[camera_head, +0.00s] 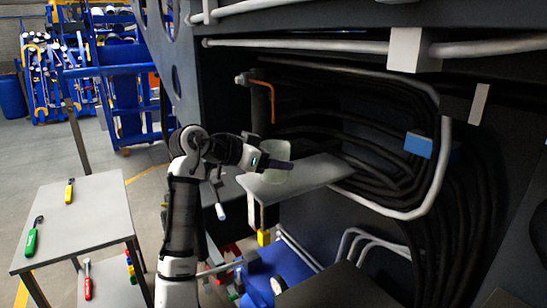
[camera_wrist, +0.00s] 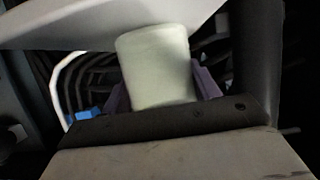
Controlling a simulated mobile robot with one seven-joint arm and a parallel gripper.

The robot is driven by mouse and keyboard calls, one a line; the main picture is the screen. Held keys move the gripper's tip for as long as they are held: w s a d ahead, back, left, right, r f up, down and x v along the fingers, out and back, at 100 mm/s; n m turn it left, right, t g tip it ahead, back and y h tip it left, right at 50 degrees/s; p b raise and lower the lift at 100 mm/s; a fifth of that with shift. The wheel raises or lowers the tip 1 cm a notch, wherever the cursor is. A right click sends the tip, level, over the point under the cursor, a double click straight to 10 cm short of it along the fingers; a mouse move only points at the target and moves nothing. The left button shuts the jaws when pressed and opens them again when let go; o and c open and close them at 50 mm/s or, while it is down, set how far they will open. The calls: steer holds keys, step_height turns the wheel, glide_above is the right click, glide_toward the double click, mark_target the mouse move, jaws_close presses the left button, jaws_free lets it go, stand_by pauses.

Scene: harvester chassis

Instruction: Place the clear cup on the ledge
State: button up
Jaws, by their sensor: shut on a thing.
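The clear cup (camera_head: 274,175) looks pale and see-through in the head view, at the left end of the grey ledge (camera_head: 315,175). The cup looks upright over the ledge. I cannot tell whether its base touches the ledge.
The ledge's right part is bare. Dark hoses and a pale pipe (camera_head: 405,213) run behind it, with a blue block (camera_head: 418,145) to the right. A grey table (camera_head: 95,215) with screwdriver-like tools stands at left. A yellow piece (camera_head: 264,238) hangs below the ledge.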

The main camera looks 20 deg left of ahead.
steer(key=o, duration=1.1)
steer(key=shift+f, duration=0.1)
steer(key=shift+c, duration=0.2)
steer(key=shift+r, duration=0.2)
steer(key=shift+s+a, duration=0.25)
steer(key=shift+s, duration=0.05)
steer(key=b+v, duration=0.3)
steer(key=v, duration=0.8)
steer(key=shift+r, duration=0.25)
